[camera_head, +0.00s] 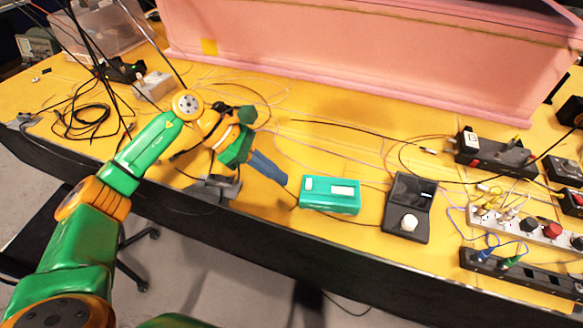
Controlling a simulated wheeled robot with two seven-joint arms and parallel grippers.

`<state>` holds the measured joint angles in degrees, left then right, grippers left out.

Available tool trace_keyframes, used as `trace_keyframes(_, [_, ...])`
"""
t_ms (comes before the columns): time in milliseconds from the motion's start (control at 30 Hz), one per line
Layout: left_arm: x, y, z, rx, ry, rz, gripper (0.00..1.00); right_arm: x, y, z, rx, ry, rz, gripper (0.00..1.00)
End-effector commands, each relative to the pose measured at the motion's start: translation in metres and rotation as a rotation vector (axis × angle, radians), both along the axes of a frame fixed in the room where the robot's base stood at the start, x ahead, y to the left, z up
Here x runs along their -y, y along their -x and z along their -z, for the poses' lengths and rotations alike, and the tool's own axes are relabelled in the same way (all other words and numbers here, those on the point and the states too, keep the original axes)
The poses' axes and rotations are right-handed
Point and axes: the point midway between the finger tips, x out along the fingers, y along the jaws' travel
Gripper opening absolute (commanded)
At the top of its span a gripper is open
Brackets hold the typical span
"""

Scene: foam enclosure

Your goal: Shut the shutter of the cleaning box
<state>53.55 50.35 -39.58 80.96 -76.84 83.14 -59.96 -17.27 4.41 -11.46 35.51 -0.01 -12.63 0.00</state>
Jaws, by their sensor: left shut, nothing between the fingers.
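The cleaning box, which I take to be the teal box (331,207), lies on the yellow tabletop near its front edge. Its top face shows a small pale label at left and a longer pale strip at right. The picture is too small to tell whether its shutter is open. My left gripper (283,178) reaches in from the left, its blue-grey fingers shut and empty. The fingertips are just left of the box's upper left corner and look apart from it; their height above the table is unclear. My right gripper is out of view.
A black case (408,207) with a raised lid and a white round knob stands right of the teal box. Power strips (530,224) with plugs lie further right. Thin cables cross the table behind. A pink foam wall (370,60) closes the back.

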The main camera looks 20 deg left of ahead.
Motion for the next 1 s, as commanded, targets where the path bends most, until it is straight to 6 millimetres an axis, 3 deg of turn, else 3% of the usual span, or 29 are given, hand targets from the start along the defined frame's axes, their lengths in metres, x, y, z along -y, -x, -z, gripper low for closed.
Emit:
trace_keyframes(33, [0.009,-0.001,-0.008,0.001,0.002,0.004,0.0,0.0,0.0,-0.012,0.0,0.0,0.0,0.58])
trace_keyframes(100, [0.018,-0.003,-0.007,0.001,0.002,0.002,0.0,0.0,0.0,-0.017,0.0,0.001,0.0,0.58])
trace_keyframes(300, [0.031,-0.006,-0.003,0.002,0.002,0.0,0.0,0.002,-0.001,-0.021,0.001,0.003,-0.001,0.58])
trace_keyframes(633, [0.033,-0.006,-0.001,0.002,0.002,0.001,0.0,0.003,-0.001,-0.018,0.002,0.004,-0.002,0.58])
trace_keyframes(900, [0.079,-0.014,0.001,0.005,0.002,0.003,0.0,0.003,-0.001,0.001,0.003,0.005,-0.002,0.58])
trace_keyframes(1000, [0.087,-0.016,-0.001,0.002,0.002,0.001,0.0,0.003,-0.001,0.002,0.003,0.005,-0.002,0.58])
